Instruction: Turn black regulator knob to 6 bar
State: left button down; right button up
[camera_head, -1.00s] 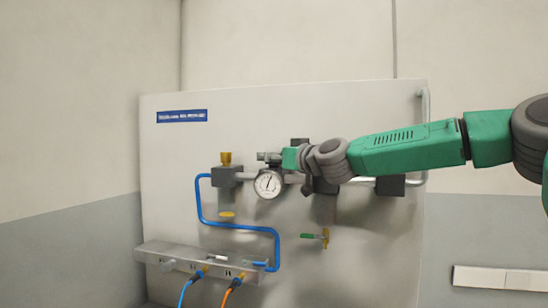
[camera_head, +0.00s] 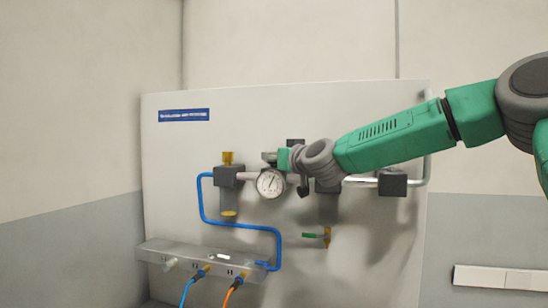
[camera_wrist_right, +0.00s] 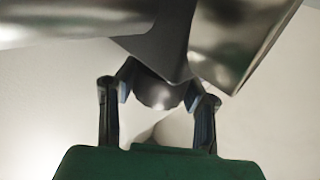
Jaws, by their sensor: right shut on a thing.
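The pressure gauge (camera_head: 270,183), round with a white face, sits on the pipe line of the panel. Its needle points up and slightly right; the numbers are too small to read. My right gripper (camera_head: 277,157) is at the regulator just above the gauge, and largely hides the knob in the head view. In the right wrist view, the fingers of my right gripper (camera_wrist_right: 157,106) stand on both sides of the dark rounded regulator knob (camera_wrist_right: 158,94) and are shut on it. My left gripper is not in view.
The grey panel (camera_head: 175,140) carries a brass-topped filter (camera_head: 228,175), a blue hose (camera_head: 240,226), a green-handled valve (camera_head: 317,236) and dark blocks (camera_head: 393,183) on the pipe. A metal manifold (camera_head: 195,256) with a blue and an orange hose is at lower left.

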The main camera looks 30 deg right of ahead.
jog(key=o, duration=1.2)
jog(key=shift+d, duration=0.1)
jog(key=shift+s, duration=0.1)
jog(key=shift+s, duration=0.1)
jog(key=s, duration=0.7)
jog(key=shift+f, duration=0.15)
jog(key=shift+s, duration=0.1)
